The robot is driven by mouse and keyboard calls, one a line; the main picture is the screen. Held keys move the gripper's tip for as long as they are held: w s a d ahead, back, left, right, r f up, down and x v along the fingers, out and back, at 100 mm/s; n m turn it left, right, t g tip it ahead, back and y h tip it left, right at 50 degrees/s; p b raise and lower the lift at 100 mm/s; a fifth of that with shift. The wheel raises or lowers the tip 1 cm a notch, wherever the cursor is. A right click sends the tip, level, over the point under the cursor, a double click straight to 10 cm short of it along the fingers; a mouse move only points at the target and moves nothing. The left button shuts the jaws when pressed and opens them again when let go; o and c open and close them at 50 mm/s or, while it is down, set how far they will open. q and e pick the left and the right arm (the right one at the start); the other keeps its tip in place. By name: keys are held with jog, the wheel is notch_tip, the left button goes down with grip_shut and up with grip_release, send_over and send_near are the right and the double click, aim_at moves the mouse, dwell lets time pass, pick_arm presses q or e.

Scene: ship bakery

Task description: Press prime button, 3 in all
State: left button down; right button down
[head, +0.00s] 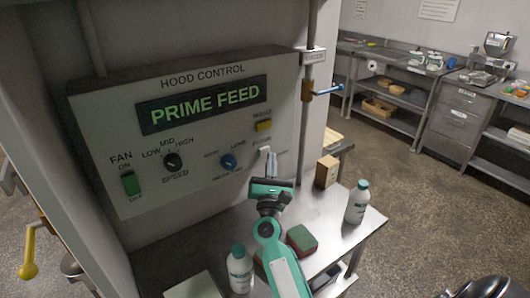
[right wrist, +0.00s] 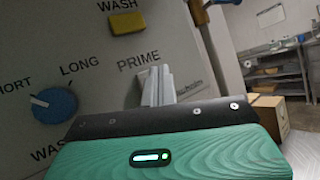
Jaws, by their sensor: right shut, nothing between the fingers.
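The grey hood control panel (head: 215,125) is on the wall at left in the head view. Its display (head: 205,104) reads "PRIME FEED" in green letters. In the right wrist view the PRIME label (right wrist: 138,62) shows just above and left of my right gripper's fingertips (right wrist: 157,78). The prime button itself is not visible; the fingers cover the area under the label. My right gripper (head: 265,153) is shut and empty, its tips close to the panel's lower right. I cannot tell whether they touch. My left gripper is not in view.
A yellow wash button (head: 264,125) sits above the fingers and a blue knob (head: 228,161) to their left. Below, a steel table (head: 335,225) holds white bottles (head: 357,202), a sponge (head: 301,240) and a cardboard box (head: 327,171). A blue-handled valve (head: 328,89) is right of the panel.

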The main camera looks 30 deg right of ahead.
jog(key=shift+w, duration=0.1)
jog(key=shift+w, duration=0.35)
jog(key=shift+w+a+b, duration=0.1)
jog(key=shift+w+b, duration=0.3)
jog(key=shift+b, duration=0.1)
dwell(0.5)
dwell(0.3)
jog(key=shift+s, duration=0.85)
jog(key=shift+s+d, duration=0.15)
jog(key=shift+s, duration=1.1)
jog(key=shift+s+d, duration=0.15)
jog(key=shift+s, duration=1.1)
